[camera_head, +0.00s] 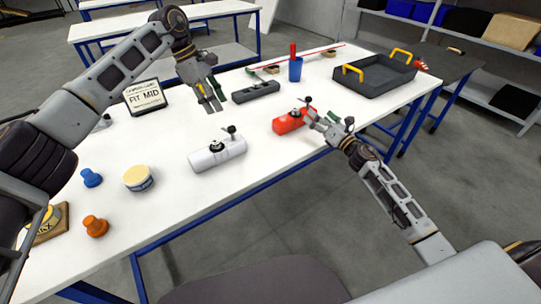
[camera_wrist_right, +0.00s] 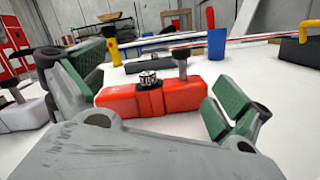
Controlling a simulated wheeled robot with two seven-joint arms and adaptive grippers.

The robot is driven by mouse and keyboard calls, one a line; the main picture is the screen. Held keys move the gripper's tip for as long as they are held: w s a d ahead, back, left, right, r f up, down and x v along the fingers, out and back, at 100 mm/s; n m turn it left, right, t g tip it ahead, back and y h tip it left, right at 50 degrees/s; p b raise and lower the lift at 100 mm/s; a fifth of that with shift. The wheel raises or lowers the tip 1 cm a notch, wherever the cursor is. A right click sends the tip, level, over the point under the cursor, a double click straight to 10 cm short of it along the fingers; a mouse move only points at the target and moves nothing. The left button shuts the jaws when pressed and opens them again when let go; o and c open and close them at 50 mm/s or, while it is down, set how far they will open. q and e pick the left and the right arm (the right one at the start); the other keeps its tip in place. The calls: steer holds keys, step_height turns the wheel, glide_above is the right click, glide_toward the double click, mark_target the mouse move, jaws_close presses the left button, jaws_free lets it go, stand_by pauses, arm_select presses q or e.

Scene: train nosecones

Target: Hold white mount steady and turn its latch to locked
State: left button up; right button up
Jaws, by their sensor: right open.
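The white mount (camera_head: 210,157) lies on the white table near its front edge, a white block with a dark latch and knob (camera_head: 231,131) on top. No gripper touches it. My left gripper (camera_head: 213,103) hangs above the table behind the white mount, its fingers apart and empty. My right gripper (camera_head: 322,122) is at the red mount (camera_head: 288,122), to the right of the white one. In the right wrist view the red mount (camera_wrist_right: 185,95) lies beyond and between the open green-padded fingers; contact cannot be told. A white block at that view's left edge (camera_wrist_right: 22,115) is partly cut off.
A black tray with yellow handles (camera_head: 378,75), a blue cup (camera_head: 295,70) and a dark block (camera_head: 255,92) stand farther back. A sign (camera_head: 145,97), a round tub (camera_head: 138,178), and blue (camera_head: 91,178) and orange (camera_head: 95,227) knobs are at left.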

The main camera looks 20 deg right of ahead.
mark_target(234, 140)
steer(key=s+a+n+g+y, duration=0.1)
steer(key=a+n, duration=0.1)
steer(key=a, duration=0.2)
steer(key=s+a+f+n+y, duration=0.1)
steer(key=s+a, duration=0.1)
steer(key=a, duration=0.1)
steer(key=s+a+n+g+y, duration=0.1)
steer(key=a+n+y, duration=0.1)
steer(key=a, duration=0.2)
steer(key=shift+s+a+f+n+g, duration=0.25)
steer(key=shift+a+n+g, duration=0.05)
steer(key=shift+a, duration=0.05)
steer(key=s+a+n+g+y, duration=0.1)
steer(key=s+a, duration=0.1)
steer(key=a, duration=0.1)
steer(key=s+a+f+n+g+y, duration=0.1)
steer(key=s+a+n, duration=0.1)
steer(key=a, duration=0.1)
steer(key=s+a+f+n+g, duration=0.1)
steer(key=s+a, duration=0.1)
steer(key=a, duration=0.2)
steer(key=shift+s+n+y, duration=0.35)
steer(key=shift+n+y, duration=0.05)
steer(key=shift+w+r, duration=0.1)
steer(key=shift+x, duration=6.85)
